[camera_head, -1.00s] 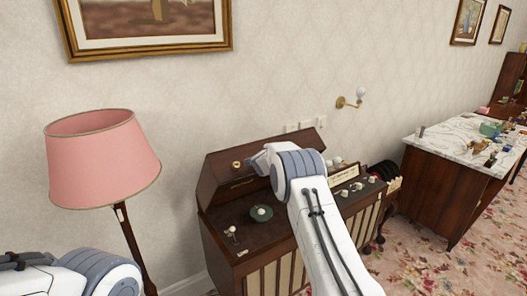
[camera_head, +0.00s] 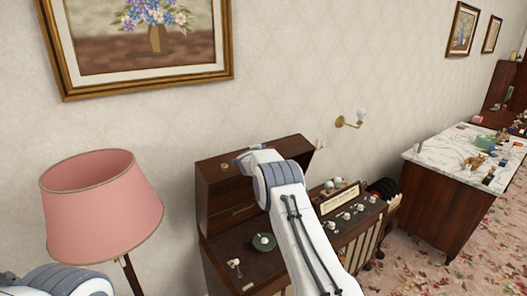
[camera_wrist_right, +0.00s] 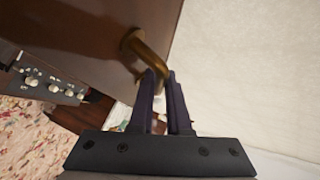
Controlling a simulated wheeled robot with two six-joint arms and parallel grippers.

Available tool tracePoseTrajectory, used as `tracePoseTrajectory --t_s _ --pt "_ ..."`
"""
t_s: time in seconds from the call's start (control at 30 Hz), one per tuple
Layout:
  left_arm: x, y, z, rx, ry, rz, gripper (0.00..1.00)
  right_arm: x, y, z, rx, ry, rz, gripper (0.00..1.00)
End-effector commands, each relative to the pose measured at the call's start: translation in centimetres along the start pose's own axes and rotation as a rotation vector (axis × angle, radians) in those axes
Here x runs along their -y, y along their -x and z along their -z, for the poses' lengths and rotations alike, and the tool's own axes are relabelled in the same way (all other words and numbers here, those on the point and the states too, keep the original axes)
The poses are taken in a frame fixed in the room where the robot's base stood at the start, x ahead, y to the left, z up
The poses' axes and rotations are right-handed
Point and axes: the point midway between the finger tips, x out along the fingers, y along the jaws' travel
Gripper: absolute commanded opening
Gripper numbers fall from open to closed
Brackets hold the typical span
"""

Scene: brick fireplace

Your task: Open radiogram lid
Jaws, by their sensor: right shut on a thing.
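The radiogram is a dark wooden cabinet whose lid (camera_head: 228,200) stands raised, close to upright, near the wall. The open deck (camera_head: 245,266) shows a green turntable (camera_head: 263,242) and a small pale-topped fitting. In the right wrist view, my right gripper (camera_wrist_right: 166,78) is shut on the curved brass handle (camera_wrist_right: 140,45) at the lid's edge. In the head view, my right gripper's fingertips are hidden behind its wrist at the lid's top edge. My left arm shows at the bottom left; its gripper is out of view.
A pink lampshade (camera_head: 101,205) stands left of the radiogram. A control panel with pale knobs (camera_head: 345,207) lies to its right. A marble-topped counter (camera_head: 450,150) holds small items farther right. The wall with a framed painting (camera_head: 140,45) is behind.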

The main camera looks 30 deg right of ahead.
Motion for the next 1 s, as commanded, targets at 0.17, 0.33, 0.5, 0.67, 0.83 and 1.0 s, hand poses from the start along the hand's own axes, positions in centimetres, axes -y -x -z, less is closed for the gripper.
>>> tracePoseTrajectory --t_s 0.17,0.33,0.5,0.67,0.83,1.0 --pt "0.0 0.0 0.0 0.0 0.0 0.0 0.5 0.5 0.1 -0.1 -0.001 -0.002 0.008 0.0" --pt "0.0 0.0 0.0 0.0 0.0 0.0 0.5 0.5 0.1 -0.2 -0.001 -0.002 0.008 0.26" --pt "0.0 0.0 0.0 0.0 0.0 0.0 0.5 0.3 0.1 -0.3 0.0 -0.001 0.005 0.45" --pt "0.0 0.0 0.0 0.0 0.0 0.0 0.5 0.2 0.1 -0.3 0.001 0.0 0.003 0.45" --pt "0.0 -0.4 0.0 0.0 0.001 0.0 0.5 0.1 0.4 -0.4 0.002 0.0 0.002 0.45" --pt "0.1 -1.8 -0.1 0.0 0.003 0.0 0.5 -0.1 1.9 -0.5 0.002 0.0 0.003 0.45"
